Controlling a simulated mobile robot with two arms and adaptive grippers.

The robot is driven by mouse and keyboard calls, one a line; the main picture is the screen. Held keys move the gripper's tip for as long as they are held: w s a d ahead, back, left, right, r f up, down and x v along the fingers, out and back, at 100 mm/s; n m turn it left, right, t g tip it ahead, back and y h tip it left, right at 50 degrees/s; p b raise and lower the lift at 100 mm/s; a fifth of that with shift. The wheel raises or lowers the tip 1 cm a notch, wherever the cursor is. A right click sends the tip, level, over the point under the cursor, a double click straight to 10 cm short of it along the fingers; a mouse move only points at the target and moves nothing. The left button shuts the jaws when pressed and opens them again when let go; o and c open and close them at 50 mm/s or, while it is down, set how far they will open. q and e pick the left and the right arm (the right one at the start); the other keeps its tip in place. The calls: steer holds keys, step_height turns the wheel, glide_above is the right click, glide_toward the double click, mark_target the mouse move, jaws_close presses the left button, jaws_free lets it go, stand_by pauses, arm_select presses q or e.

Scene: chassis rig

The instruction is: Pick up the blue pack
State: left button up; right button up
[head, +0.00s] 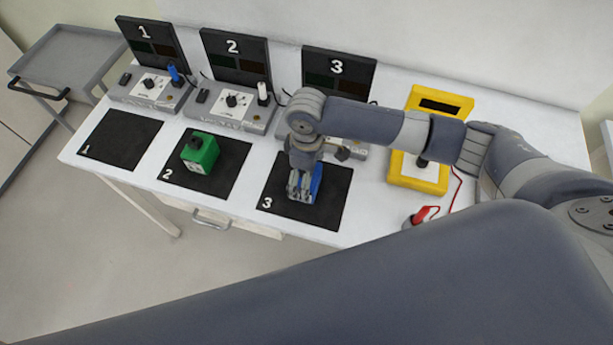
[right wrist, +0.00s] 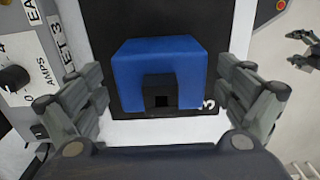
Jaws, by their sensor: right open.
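The blue pack (head: 317,181) sits on the black mat marked 3 (head: 333,208). My right gripper (head: 303,190) is over it and hides part of it in the head view. In the right wrist view the blue pack (right wrist: 158,66), with a black block on its near side, lies between the two open fingers. A gap shows between the pack and each finger. Part of what looks like my left gripper (right wrist: 303,48) shows at the right edge of the right wrist view, too small to judge its jaws; the head view does not show it.
A green pack (head: 201,154) stands on mat 2 (head: 232,165); mat 1 (head: 120,140) is empty. Numbered stations with dials and dark panels (head: 235,57) line the back. A yellow device (head: 418,173) and a red clip (head: 421,214) are to the right.

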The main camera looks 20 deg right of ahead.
steer(key=shift+f, duration=1.35)
steer(key=c, duration=1.5)
steer(key=shift+r, duration=0.15)
